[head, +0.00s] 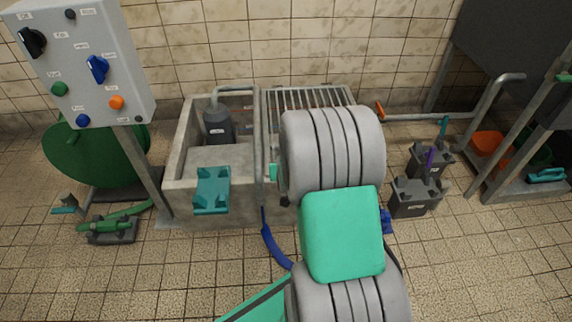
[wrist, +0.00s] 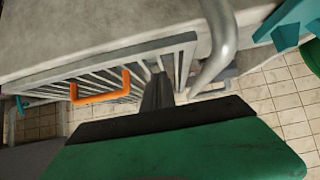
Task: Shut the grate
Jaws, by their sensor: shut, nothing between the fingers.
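The grate (head: 310,98) is a grey frame of parallel bars beside the concrete pit (head: 183,148) in the head view. It lies to the right of the pit's opening, which is uncovered. My arm hides its near part. In the wrist view the grate (wrist: 135,52) shows its bars and an orange handle (wrist: 103,88). My gripper (wrist: 158,92) is shut and empty, its dark fingers close to the grate's bars, to the right of the orange handle. I cannot tell whether they touch. In the head view my arm hides the fingers.
A dark pump (head: 217,124) with a grey pipe stands in the pit. A teal bracket (head: 211,190) is on the pit's front. A control box (head: 85,60) stands at left; dark battery-like blocks (head: 415,194) stand at right.

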